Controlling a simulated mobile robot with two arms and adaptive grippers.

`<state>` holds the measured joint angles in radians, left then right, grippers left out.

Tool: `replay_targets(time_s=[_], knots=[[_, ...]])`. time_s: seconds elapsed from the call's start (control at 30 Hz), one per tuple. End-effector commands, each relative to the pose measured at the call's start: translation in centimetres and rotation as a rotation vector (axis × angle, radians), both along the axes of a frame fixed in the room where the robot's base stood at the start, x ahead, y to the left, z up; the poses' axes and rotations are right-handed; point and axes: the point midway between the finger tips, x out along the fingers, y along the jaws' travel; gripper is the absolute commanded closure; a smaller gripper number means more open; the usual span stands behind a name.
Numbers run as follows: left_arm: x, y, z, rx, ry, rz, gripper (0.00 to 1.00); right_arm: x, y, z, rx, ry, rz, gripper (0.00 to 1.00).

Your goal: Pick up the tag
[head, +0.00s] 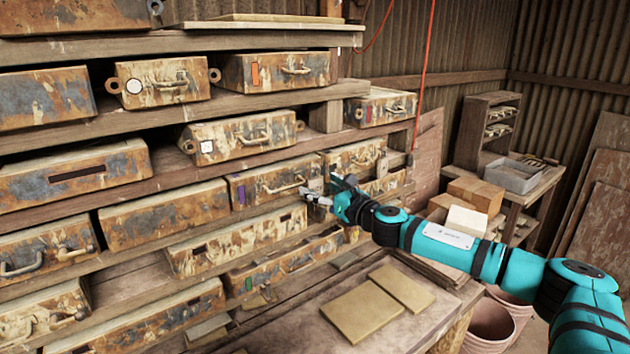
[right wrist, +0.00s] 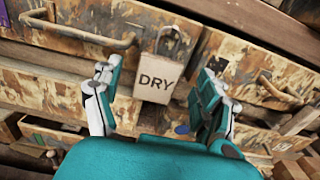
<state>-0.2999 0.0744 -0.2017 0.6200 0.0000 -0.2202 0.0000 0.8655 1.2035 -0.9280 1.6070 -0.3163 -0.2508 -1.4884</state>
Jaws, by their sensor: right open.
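The tag (right wrist: 157,78) is a small pale block marked "DRY" in dark letters. In the right wrist view it hangs at the front of a rusty drawer, between the fingers of my right gripper (right wrist: 156,92). The gripper is open, with a gap on each side of the tag. In the head view my right gripper (head: 322,192) is at the drawer fronts, and the tag (head: 316,184) shows only small beside it. My left gripper is not in view.
Worn drawers with metal handles, such as one with a purple label (head: 268,184), fill the wooden shelves. A handle (right wrist: 78,36) is left of the tag. Below, flat tan tiles (head: 362,313) lie on a bench. Cardboard boxes (head: 475,193) stand behind my right arm.

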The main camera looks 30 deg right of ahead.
Motion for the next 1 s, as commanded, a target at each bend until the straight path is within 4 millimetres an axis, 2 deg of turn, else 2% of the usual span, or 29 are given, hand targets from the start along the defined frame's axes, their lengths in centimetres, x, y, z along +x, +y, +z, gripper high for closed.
replay_targets(time_s=[0.1,0.33,0.7,1.0], knots=[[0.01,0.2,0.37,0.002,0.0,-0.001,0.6,0.83,0.14,-0.06,0.002,0.001,0.002,0.25],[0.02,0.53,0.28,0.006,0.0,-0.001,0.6,0.85,0.11,-0.17,0.001,0.001,0.001,0.26],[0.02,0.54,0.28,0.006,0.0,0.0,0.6,0.84,0.09,-0.16,0.001,0.001,0.001,0.75],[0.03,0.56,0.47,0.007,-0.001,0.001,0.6,0.82,-0.08,0.03,0.001,0.001,0.0,0.75]])
